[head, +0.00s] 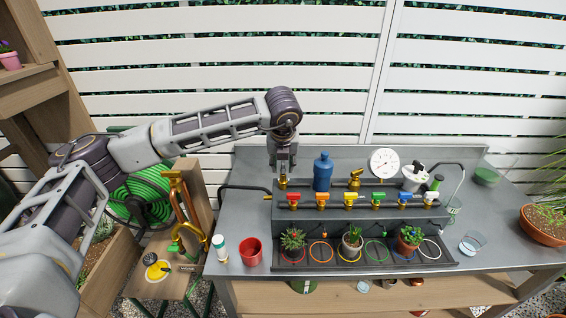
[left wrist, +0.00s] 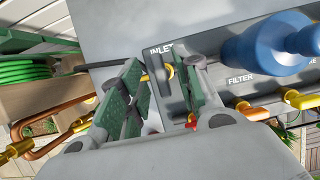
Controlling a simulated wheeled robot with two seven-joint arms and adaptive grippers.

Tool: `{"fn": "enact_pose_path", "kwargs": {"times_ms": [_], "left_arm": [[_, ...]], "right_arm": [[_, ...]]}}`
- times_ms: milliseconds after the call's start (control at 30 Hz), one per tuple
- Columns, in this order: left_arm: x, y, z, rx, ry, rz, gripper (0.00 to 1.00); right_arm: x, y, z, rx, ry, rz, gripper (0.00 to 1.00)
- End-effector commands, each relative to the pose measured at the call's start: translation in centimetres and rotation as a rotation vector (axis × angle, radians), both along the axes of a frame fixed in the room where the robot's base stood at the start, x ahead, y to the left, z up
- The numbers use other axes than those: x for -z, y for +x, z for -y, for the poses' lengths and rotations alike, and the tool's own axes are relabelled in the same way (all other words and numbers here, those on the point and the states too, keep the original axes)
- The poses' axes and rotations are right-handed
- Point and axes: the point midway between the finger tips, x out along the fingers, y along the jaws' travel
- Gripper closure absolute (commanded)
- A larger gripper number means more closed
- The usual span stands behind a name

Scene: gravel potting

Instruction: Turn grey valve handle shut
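My left gripper (head: 283,168) points down at the back left end of the valve bench, over a brass fitting (head: 283,184). In the left wrist view, its two green-padded fingers (left wrist: 160,92) stand apart on either side of the spot marked INLET. A dark grey bar, which looks like the grey valve handle (left wrist: 156,78), lies between the fingers, with bits of brass close by. I cannot tell whether either finger touches it. The gripper hides the handle in the head view. My right gripper is not in view.
A blue filter bottle (head: 323,172) stands just right of the gripper. A row of coloured valves, including a red one (head: 294,197), runs in front, above potted plants. A gauge (head: 384,163) stands behind. A red cup (head: 251,252) is at the front left.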

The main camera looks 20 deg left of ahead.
Motion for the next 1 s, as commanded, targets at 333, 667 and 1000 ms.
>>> {"fn": "enact_pose_path", "kwargs": {"times_ms": [333, 667, 1000], "left_arm": [[0.33, 0.13, -0.02, 0.001, 0.001, 0.001, 0.67], [0.31, 0.11, -0.01, 0.001, 0.000, 0.000, 1.00], [0.33, 0.11, -0.03, 0.014, -0.001, 0.000, 1.00]], "right_arm": [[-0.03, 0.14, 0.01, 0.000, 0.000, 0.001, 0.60], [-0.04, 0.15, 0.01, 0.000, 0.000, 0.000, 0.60], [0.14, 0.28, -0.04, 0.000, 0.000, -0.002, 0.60]]}}
